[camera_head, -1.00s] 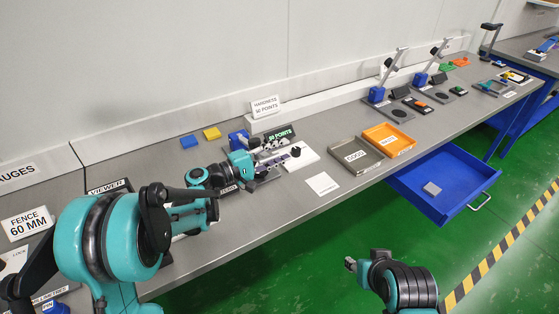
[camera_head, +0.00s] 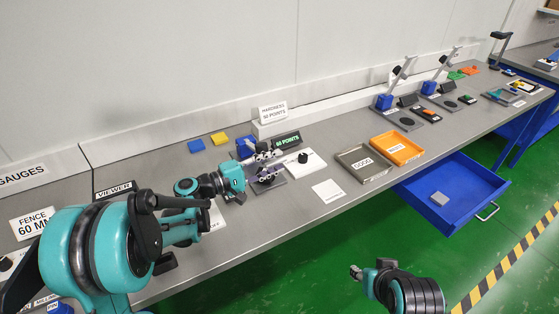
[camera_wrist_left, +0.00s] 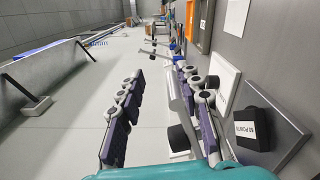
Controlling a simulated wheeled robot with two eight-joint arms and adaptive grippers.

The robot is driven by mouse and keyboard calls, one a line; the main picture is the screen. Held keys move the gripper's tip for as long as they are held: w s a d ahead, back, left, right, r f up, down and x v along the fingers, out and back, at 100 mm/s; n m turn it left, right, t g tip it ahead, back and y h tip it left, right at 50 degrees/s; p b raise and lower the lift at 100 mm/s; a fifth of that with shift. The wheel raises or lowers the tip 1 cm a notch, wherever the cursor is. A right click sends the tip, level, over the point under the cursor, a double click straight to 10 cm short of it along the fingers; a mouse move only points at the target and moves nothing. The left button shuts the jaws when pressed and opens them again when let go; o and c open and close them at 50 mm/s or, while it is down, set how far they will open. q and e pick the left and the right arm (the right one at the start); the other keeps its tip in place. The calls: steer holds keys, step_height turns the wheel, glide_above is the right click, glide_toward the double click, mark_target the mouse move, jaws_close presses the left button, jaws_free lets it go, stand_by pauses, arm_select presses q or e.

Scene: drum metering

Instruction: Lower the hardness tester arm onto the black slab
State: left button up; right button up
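The near hardness tester, with a blue post (camera_head: 243,148), stands mid-bench, partly hidden by my left gripper (camera_head: 266,164). In the left wrist view the gripper (camera_wrist_left: 160,100) has its purple fingers apart. A grey bar with a black cylinder (camera_wrist_left: 181,137) lies between them, close to the right finger; I cannot tell whether they touch. A black slab (camera_wrist_left: 256,129) with a white points label sits on a grey plate (camera_wrist_left: 288,143) to the right. In the head view my gripper hides the slab. My right gripper (camera_head: 356,272) hangs off the bench front, small and seemingly empty.
A white plate with a black knob (camera_head: 303,157) is right of the tester, and a white card (camera_head: 327,191) lies in front. Grey (camera_head: 364,176) and orange (camera_head: 397,158) trays stand farther right. A blue drawer (camera_head: 452,184) is open below. Two more testers have raised arms.

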arm_select(q)
steer(key=shift+v, duration=2.15)
